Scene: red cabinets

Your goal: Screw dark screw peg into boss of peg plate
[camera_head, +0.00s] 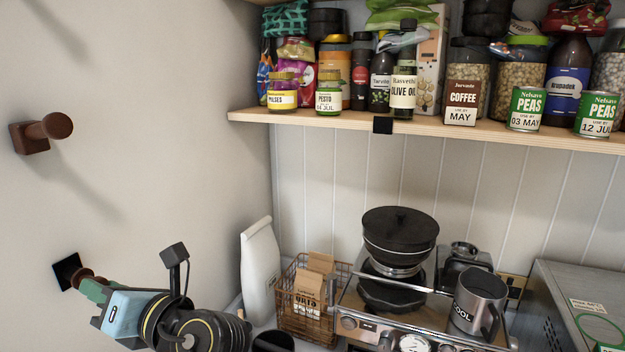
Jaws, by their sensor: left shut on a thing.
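A black square plate (67,270) is fixed on the pale wall at the lower left; it looks like the peg plate. A brown, dark wooden peg (84,274) sits in front of it, between the plate and my left gripper. My left gripper (93,287) has green fingers, shut on the peg, and reaches toward the wall. The fingers hide much of the peg. The boss is hidden, and I cannot tell whether the peg touches it or how deep it sits. My right gripper is not in view.
Another brown wooden peg on a square base (40,133) sticks out of the wall above. A shelf (420,124) full of jars and cans runs along the back. Below stand a white bag (260,272), a wire basket (300,322) and a coffee machine (386,325).

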